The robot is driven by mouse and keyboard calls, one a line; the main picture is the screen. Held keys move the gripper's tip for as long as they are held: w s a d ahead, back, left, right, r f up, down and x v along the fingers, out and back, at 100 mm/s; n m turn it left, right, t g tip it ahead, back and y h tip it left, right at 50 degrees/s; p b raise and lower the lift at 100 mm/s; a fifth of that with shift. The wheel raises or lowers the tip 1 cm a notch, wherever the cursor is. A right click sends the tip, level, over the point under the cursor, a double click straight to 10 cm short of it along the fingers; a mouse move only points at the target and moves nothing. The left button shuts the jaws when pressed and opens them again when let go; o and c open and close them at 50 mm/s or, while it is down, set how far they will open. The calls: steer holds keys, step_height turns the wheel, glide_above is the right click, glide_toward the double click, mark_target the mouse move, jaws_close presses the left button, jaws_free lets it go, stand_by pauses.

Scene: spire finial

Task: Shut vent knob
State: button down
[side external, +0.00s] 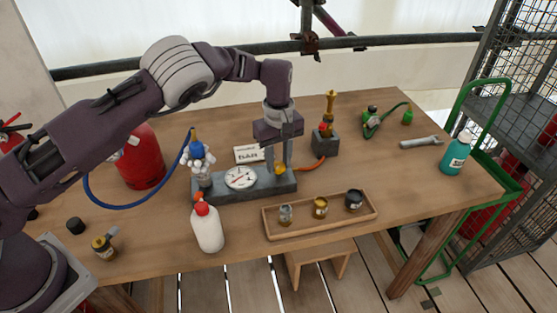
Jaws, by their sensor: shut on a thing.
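The vent knob (280,168) is a small yellow knob on top of the grey block (262,187), near its right end. My gripper (278,164) points straight down over this end of the block and is shut on the knob. The fingers hide part of the knob, and its turn position cannot be told. A round white gauge (240,177) with a red needle sits on the block to the left of the gripper. A white and blue valve wheel (198,155) stands at the block's left end.
A white bottle with a red cap (208,228) stands in front of the block. A wooden tray (345,224) with several small pots lies front right.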

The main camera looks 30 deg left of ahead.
mark_target(279, 165)
steer(key=m, duration=0.5)
steer(key=shift+m, duration=0.4)
steer(key=m, duration=0.5)
steer(key=shift+r+m, duration=0.1)
steer(key=shift+m, duration=0.2)
steer(key=c, duration=1)
jaws_free()
steer(key=shift+c, duration=0.2)
step_height(279, 165, up, 7)
